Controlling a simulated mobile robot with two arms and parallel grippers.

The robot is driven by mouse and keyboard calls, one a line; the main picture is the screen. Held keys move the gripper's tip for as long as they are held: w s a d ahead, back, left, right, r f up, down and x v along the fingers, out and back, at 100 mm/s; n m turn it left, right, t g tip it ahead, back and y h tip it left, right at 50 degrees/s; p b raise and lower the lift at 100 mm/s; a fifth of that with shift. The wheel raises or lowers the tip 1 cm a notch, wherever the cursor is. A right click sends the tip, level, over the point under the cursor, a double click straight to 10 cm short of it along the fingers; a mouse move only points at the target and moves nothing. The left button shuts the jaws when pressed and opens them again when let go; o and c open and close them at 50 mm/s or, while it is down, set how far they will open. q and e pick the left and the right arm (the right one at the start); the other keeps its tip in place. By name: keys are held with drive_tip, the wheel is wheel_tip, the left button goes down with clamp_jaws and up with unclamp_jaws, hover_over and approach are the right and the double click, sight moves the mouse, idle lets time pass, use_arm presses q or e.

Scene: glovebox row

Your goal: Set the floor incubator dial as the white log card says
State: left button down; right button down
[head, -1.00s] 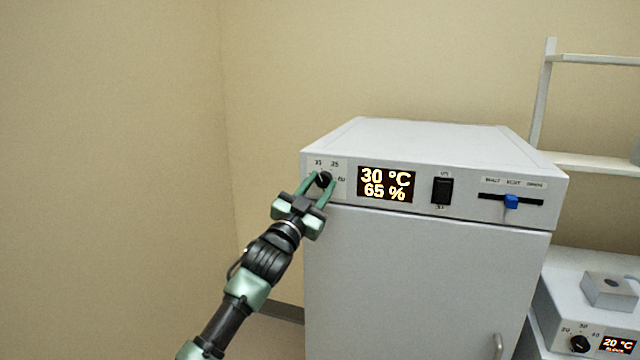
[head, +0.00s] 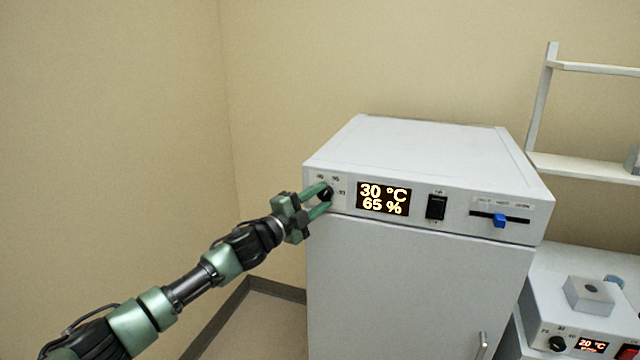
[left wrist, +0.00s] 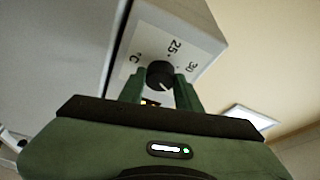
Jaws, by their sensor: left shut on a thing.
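The floor incubator (head: 400,270) is a large white cabinet with a lit display (head: 383,199) reading 30 °C and 65 %. Its black dial (head: 327,193) sits at the left end of the front panel. My left gripper (head: 326,196) is shut on the dial, one green finger on either side. In the left wrist view the dial (left wrist: 160,74) shows between the fingers, with scale marks 25 and 30 and a °C label; a pale pointer line is on its face. The white log card is not in view. My right gripper is not in view.
A black rocker switch (head: 436,207) and a blue slider (head: 499,220) are right of the display. A smaller device (head: 580,320) with its own dial and a 20 °C display stands at lower right. A white shelf rack (head: 590,165) stands behind. Floor left of the incubator is clear.

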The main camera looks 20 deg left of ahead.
use_arm(q)
drive_tip(key=shift+r+m+g+p, duration=0.35)
drive_tip(key=shift+m+g+p, duration=0.05)
drive_tip(key=shift+m+p, duration=0.55)
drive_tip(key=shift+m+g+y+p, duration=0.3)
drive_tip(key=shift+m+p, duration=0.25)
drive_tip(key=shift+m, duration=0.3)
drive_tip(key=shift+m+g, duration=0.3)
drive_tip(key=shift+m, duration=0.5)
drive_tip(key=shift+m+g+y, duration=0.3)
drive_tip(key=shift+m+y, duration=0.3)
drive_tip(key=shift+m, duration=0.5)
drive_tip(key=shift+m+g+y, duration=0.3)
drive_tip(key=shift+m+y, duration=0.1)
drive_tip(key=shift+m, duration=0.4)
drive_tip(key=shift+d+m+y, duration=0.1)
drive_tip(key=shift+m+y, duration=0.2)
drive_tip(key=shift+m, duration=0.4)
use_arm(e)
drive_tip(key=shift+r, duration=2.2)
use_arm(q)
drive_tip(key=shift+f, duration=0.1)
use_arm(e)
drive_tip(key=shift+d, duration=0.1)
use_arm(q)
drive_tip(key=c, duration=1)
unclamp_jaws()
